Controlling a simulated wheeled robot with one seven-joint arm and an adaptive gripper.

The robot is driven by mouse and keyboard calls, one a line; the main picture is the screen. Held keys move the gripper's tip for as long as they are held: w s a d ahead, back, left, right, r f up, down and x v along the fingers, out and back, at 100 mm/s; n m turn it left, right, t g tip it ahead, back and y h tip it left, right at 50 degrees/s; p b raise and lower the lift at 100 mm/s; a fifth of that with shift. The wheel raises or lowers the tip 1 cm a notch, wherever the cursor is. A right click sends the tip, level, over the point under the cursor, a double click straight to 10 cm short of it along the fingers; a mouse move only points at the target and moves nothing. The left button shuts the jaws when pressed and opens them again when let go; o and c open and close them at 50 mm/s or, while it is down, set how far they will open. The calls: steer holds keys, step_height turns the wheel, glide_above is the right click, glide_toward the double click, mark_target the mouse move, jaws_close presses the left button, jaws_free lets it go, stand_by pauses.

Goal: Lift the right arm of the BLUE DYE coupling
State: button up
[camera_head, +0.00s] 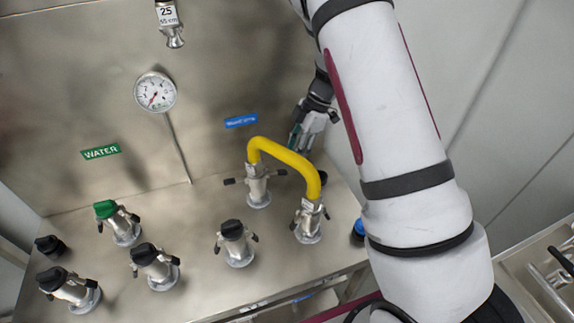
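A blue label (241,120) is on the back panel; its text is too small to read surely. Below it stands a metal coupling (257,187) joined to one end of a yellow bent pipe (285,156). Its left arm (230,181) and right arm (280,172) both stick out sideways. The pipe's other end sits on a front coupling (308,222), whose arms lie close to its body. My gripper (300,141) is behind the pipe, above and right of the right arm, apparently apart from it. Its fingers are small and partly hidden, so their opening is unclear.
A green-capped coupling (119,223) stands below the WATER label (101,152). Several black-capped couplings (236,243) stand along the front and left. A gauge (155,92) and a hanging nozzle (170,25) are above. A blue cap (358,230) shows beside my arm.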

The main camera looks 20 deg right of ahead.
mark_target(284, 171)
steer(key=shift+x, duration=3.15)
jaws_close()
